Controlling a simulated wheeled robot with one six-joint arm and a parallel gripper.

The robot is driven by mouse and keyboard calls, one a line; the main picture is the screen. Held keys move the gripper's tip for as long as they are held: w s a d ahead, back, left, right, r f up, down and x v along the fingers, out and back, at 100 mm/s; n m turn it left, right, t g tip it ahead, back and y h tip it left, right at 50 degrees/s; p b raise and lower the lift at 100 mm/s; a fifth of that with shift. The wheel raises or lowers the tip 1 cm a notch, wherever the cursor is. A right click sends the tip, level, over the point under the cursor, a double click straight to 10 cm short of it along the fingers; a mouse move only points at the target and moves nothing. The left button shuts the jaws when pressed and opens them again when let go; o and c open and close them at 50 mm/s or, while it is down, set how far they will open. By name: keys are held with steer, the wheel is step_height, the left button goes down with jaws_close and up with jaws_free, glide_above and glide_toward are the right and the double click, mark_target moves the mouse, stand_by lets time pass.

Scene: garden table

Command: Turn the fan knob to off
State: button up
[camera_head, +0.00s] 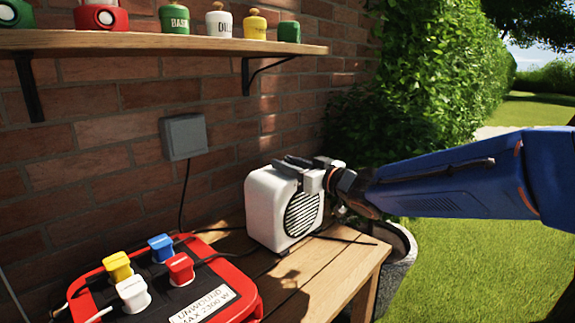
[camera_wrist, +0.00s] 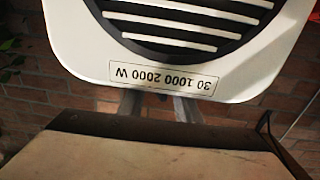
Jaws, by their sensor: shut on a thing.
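The white fan (camera_head: 264,207) stands on the wooden table against the brick wall, its dark slatted grille facing right. My gripper (camera_head: 297,165) reaches over the fan's top from the right and is shut there. The knob between its fingers is hidden, so its setting cannot be read. In the wrist view the fan (camera_wrist: 85,50) appears upside down, with a label reading "30 1000 2000 W". My gripper's grey fingers (camera_wrist: 158,108) show partly behind the fan's top edge.
A red cable reel (camera_head: 245,290) with several coloured plugs is at the front left. A wooden shelf (camera_head: 150,42) with pots hangs above. A grey wall box (camera_head: 184,137) has a cable running down. A planter (camera_head: 398,262) stands beyond the table's right edge.

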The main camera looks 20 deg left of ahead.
steer(key=shift+r+n+g+y, duration=0.1)
steer(key=shift+n+g+y, duration=0.3)
steer(key=shift+n+g, duration=0.8)
steer(key=shift+n+g+y, duration=0.4)
steer(key=shift+n+g, duration=0.3)
steer(key=shift+g, duration=1)
steer(key=o, duration=1.1)
steer(key=shift+c, duration=0.2)
steer(key=shift+d, duration=0.2)
steer(key=s+d, duration=0.1)
steer(key=d, duration=1.6)
steer(key=shift+s, duration=0.4)
